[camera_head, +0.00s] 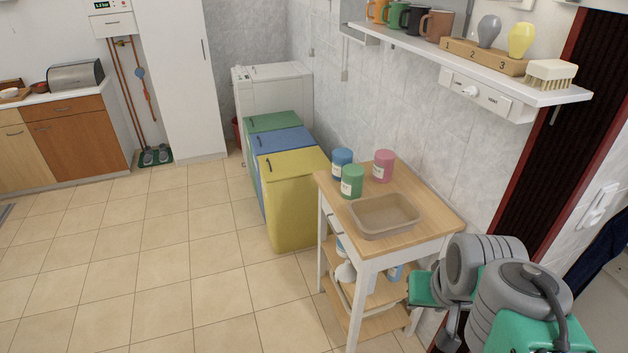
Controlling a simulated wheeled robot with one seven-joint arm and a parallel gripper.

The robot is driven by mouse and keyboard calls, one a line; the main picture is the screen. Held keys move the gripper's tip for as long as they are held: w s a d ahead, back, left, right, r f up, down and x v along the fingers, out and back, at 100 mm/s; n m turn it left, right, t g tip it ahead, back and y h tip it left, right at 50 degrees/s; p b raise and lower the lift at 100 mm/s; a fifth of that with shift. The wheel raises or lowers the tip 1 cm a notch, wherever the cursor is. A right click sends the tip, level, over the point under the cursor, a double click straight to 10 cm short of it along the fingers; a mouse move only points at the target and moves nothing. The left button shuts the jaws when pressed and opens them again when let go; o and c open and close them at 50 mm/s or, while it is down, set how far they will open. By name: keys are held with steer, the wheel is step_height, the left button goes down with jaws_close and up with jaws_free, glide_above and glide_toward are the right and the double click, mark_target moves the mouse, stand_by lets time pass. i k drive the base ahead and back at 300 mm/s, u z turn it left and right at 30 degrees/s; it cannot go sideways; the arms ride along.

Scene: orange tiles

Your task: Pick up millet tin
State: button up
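Three tins stand on the wooden top of a small white-legged table (440,232): a blue tin (342,163), a green tin (352,182) and a pink tin (383,166). The green tin is nearest to me, and the pink one stands to the right of the others. Each seems to have a pale label, too small to read, so I cannot tell which is the millet tin. My grey and green arm is folded at the bottom right, apart from the tins. I cannot make out my gripper's fingers.
An empty-looking beige basin (385,216) sits in front of the tins. Yellow (296,200), blue and green bins stand behind the table. A wall shelf (545,92) with mugs overhangs at the right. The tiled floor (150,260) at left is clear.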

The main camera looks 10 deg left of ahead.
mark_target(352, 182)
steer(key=u, duration=0.95)
steer(key=i, duration=0.9)
steer(key=u, duration=0.85)
steer(key=i, duration=1.1)
steer(key=z, duration=0.35)
steer(key=i, duration=0.85)
steer(key=z, duration=1.4)
steer(key=i, duration=0.55)
steer(key=z, duration=0.55)
